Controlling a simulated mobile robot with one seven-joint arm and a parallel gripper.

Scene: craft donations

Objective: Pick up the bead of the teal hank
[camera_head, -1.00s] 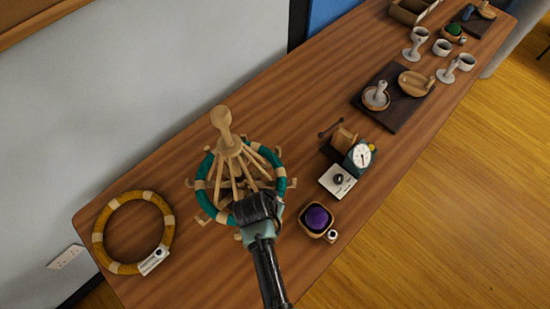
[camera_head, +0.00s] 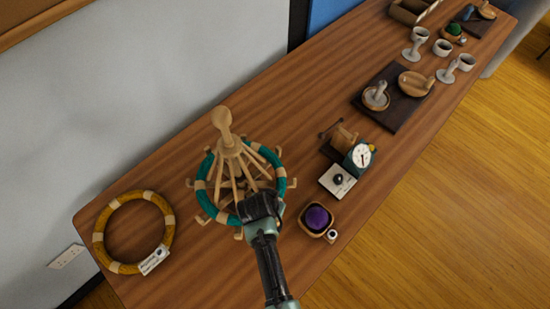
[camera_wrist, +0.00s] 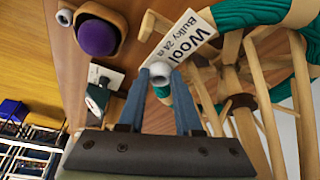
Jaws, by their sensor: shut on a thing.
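The teal hank (camera_head: 203,165) is a ring with cream ties. It sits around a wooden umbrella swift (camera_head: 224,125) on the table. In the wrist view the teal yarn (camera_wrist: 234,16) fills the top right. A white tag with "Wool" and "Bulky" printed on it (camera_wrist: 188,37) hangs beside it. A small pale grey bead (camera_wrist: 160,69) at the tag's lower end is between the fingertips of my gripper (camera_wrist: 160,80), which is shut on it. In the head view my gripper (camera_head: 263,208) is at the hank's front right and hides the bead.
A mustard ring hank (camera_head: 167,225) with its own tag lies at left. A wooden bowl with a purple ball (camera_head: 317,217) stands close right of my gripper, with a bead beside it. A dial scale (camera_head: 359,157) and dark board (camera_head: 402,115) are farther back. Swift arms crowd the gripper's side.

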